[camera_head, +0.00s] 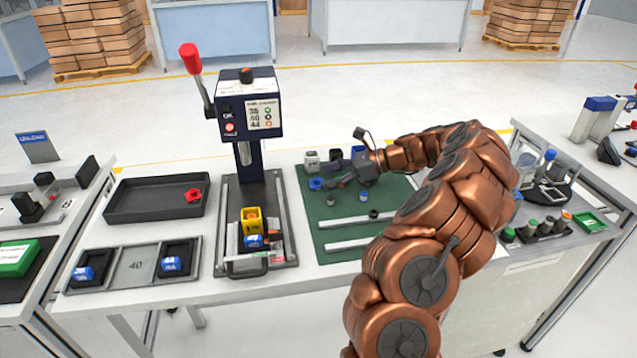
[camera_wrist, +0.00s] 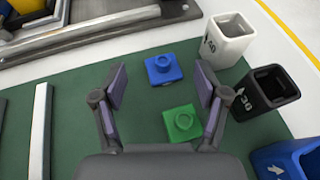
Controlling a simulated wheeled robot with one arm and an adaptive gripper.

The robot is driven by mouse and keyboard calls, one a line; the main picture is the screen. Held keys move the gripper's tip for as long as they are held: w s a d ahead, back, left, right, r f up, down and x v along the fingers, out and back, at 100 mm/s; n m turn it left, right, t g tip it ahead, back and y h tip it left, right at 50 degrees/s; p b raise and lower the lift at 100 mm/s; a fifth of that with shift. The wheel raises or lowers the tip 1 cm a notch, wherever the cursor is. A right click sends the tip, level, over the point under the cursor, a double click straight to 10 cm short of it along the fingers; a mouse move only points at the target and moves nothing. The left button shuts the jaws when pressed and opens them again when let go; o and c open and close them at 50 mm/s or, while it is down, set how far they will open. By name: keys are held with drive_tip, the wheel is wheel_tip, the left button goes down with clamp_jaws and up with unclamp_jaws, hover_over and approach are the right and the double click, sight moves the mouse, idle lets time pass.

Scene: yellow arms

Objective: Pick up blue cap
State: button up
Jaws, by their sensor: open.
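The blue cap (camera_wrist: 163,69) lies on the green mat in the wrist view, a square base with a round raised top. In the head view the blue cap (camera_head: 316,184) is near the mat's left edge, just left of my gripper (camera_head: 333,184). In the wrist view my gripper (camera_wrist: 162,88) is open and empty, its fingers apart. The blue cap is ahead, between the lines of the fingers and a little past their tips. A green cap (camera_wrist: 182,123) lies nearer, between the fingers, closer to the right one.
A white bin (camera_wrist: 229,40), a black bin (camera_wrist: 266,93) and a blue bin (camera_wrist: 288,160) stand right of the caps. The press (camera_head: 247,130) stands left of the mat (camera_head: 318,216). Light rails (camera_head: 352,243) lie on the mat's front part.

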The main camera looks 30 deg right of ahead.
sight(317, 182)
drive_tip(key=x, duration=0.2)
drive_tip(key=shift+w+a+f, duration=0.15)
drive_tip(key=shift+w+a, duration=0.05)
drive_tip(key=shift+a, duration=0.05)
drive_tip(key=c, duration=0.9)
